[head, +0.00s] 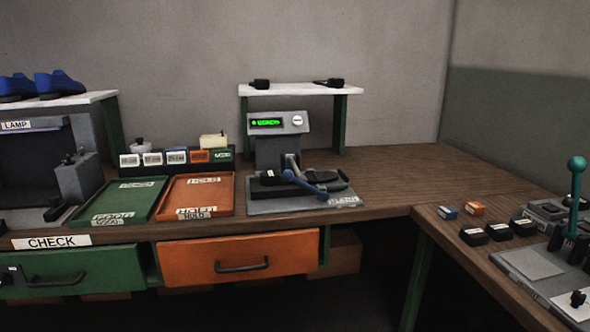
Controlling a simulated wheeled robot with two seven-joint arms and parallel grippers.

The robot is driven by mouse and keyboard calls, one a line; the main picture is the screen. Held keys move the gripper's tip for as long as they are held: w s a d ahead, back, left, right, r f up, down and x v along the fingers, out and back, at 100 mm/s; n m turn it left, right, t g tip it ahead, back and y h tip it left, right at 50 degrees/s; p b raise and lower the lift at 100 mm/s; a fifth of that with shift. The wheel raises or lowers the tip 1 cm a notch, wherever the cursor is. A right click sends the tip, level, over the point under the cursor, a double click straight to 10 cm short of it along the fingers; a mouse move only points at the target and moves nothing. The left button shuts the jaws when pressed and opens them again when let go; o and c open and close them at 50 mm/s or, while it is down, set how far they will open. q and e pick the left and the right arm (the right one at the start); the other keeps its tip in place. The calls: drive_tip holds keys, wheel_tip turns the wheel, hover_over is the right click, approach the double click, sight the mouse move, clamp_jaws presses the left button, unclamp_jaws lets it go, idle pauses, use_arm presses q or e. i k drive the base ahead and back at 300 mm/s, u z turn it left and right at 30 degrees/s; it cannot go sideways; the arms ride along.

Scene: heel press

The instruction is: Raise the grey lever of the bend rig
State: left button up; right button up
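A grey machine (281,122) with a lit green display and a white knob stands on a grey base plate (262,206) at the middle of the bench. A short grey arm (291,162) stands behind that lever. At the right edge, another rig (530,262) carries an upright lever with a teal ball (577,164). Neither gripper is in view.
A green tray (148,187) and an orange-red tray (224,191) lie left of the grey machine. Small blocks (474,235) lie on the right bench. A white shelf (300,90) stands behind the machine. The wooden bench right of it (400,175) is clear.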

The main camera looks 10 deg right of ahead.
sight(296, 170)
drive_tip(key=z, duration=0.55)
drive_tip(key=i, duration=1.4)
